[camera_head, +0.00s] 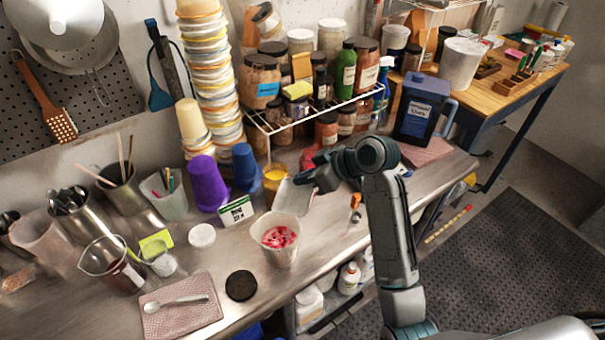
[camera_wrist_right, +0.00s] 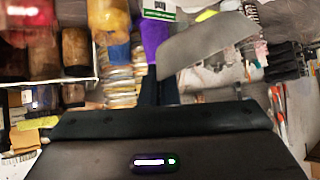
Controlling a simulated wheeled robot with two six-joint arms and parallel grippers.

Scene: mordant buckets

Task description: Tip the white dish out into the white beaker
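The white beaker (camera_head: 277,256) stands upright near the front edge of the steel counter, with red and pink pieces inside. The white dish (camera_head: 292,197) is held steeply tilted just behind and above the beaker's rim. My right gripper (camera_head: 311,181) is shut on the dish's edge. In the right wrist view, the dish (camera_wrist_right: 208,52) shows as a pale, tilted sheet at the dark fingers (camera_wrist_right: 157,92); its inner face cannot be made out. The beaker is not clear in that view. My left gripper is not in view.
A label card (camera_head: 236,211), purple cup (camera_head: 207,183) and yellow-filled jar (camera_head: 274,180) stand close behind. A black lid (camera_head: 241,285) and a pink cloth with a spoon (camera_head: 182,305) lie front left. A wire shelf (camera_head: 320,110) of jars is behind my gripper.

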